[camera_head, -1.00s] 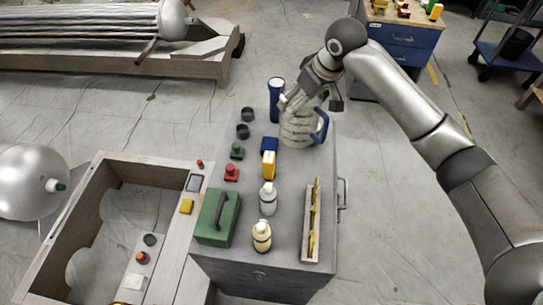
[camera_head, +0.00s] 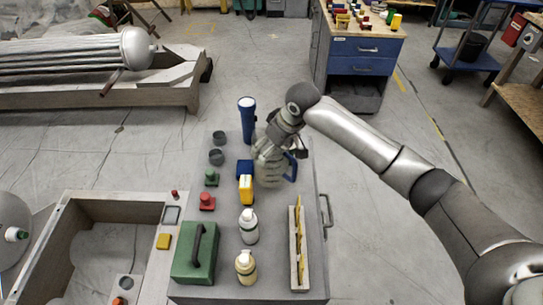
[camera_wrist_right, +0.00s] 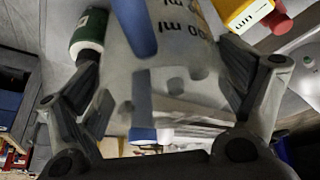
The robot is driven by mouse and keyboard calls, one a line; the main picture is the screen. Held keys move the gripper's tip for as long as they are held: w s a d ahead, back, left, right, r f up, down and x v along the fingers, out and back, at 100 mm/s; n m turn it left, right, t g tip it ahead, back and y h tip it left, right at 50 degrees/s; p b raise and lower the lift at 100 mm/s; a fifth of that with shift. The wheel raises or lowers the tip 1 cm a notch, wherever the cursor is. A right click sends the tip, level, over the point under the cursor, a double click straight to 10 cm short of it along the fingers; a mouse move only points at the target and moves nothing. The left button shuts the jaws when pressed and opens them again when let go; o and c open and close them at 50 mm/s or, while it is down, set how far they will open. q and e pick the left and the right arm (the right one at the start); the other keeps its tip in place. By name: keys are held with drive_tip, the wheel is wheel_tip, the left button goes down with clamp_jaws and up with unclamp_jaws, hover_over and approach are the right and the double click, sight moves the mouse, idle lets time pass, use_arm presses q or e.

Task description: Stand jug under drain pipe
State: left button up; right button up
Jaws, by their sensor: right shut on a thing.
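The jug (camera_head: 266,168) is translucent grey with a blue handle on its right. It is at the back right of the grey cabinet top; whether it touches the top is unclear. My right gripper (camera_head: 275,140) is shut on it from above. In the right wrist view the jug (camera_wrist_right: 185,75), with "ml" markings, is between my right gripper's fingers (camera_wrist_right: 165,72). A short brown pipe (camera_head: 112,83), probably the drain pipe, slants down below the silver end cap of the tube bundle (camera_head: 75,50) at the upper left. My left gripper is not in view.
A blue flashlight (camera_head: 247,120) stands behind the jug. A yellow-and-white item (camera_head: 245,188), several bottles, a green box (camera_head: 195,252) and a narrow tray (camera_head: 307,280) share the cabinet (camera_head: 275,225). Open floor (camera_head: 160,130) separates the cabinet from the tube bundle's stand.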

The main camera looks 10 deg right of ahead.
drive_tip(key=shift+f, duration=1.8)
drive_tip(key=o, duration=1.1)
